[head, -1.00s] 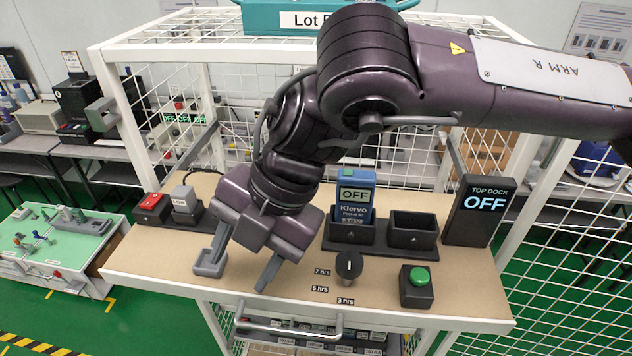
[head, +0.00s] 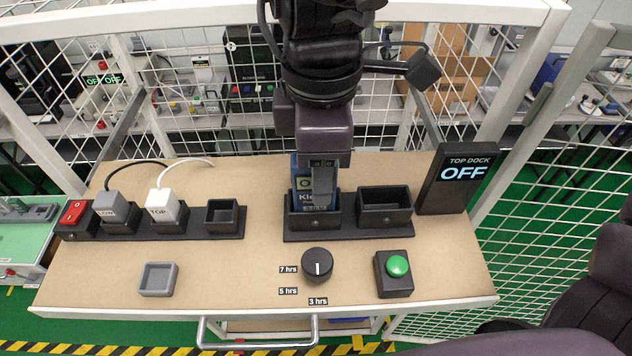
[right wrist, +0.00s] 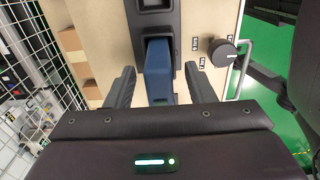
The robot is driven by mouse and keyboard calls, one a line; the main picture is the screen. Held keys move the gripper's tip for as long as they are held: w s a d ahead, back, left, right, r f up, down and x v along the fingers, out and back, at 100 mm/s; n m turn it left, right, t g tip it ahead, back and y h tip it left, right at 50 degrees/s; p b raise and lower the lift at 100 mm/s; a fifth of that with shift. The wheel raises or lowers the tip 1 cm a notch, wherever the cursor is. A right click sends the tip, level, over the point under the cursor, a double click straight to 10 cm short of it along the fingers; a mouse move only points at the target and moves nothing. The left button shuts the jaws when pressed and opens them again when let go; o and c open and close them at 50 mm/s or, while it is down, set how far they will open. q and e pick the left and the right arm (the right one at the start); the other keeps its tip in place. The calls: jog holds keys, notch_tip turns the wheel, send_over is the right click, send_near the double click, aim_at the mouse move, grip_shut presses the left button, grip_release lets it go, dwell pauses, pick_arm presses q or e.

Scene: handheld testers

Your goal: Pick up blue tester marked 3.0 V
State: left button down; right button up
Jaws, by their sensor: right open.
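The blue tester (head: 300,178) stands upright in the left slot of the black two-slot dock (head: 313,223). Its label is partly covered by my gripper, and I cannot read a 3.0 V mark. My right gripper (head: 318,170) points down over the tester from behind, hiding much of its front. In the right wrist view, the tester (right wrist: 159,72) lies between the two open fingers of my right gripper (right wrist: 159,75), with a gap on each side. The dock's other slot (head: 384,203) is empty. My left gripper is not in view.
A "TOP DOCK" display (head: 458,180) reading OFF stands right of the dock. In front are a black knob (head: 317,264) and a green button (head: 397,267). At left are a red switch (head: 73,212), two plugs and a grey tray (head: 158,279). Wire mesh stands behind the bench.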

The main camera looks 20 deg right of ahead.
jog(key=f+p, duration=0.1)
jog(key=f, duration=0.2)
jog(key=shift+w+a+f+p, duration=0.2)
jog(key=shift+a+p, duration=0.15)
jog(key=shift+p, duration=0.05)
jog(key=shift+f, duration=0.2)
jog(key=shift+c, duration=0.7)
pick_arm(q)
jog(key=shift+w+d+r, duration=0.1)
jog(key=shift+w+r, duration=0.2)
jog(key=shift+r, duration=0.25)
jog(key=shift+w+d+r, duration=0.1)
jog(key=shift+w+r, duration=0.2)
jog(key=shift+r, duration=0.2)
pick_arm(e)
grip_shut()
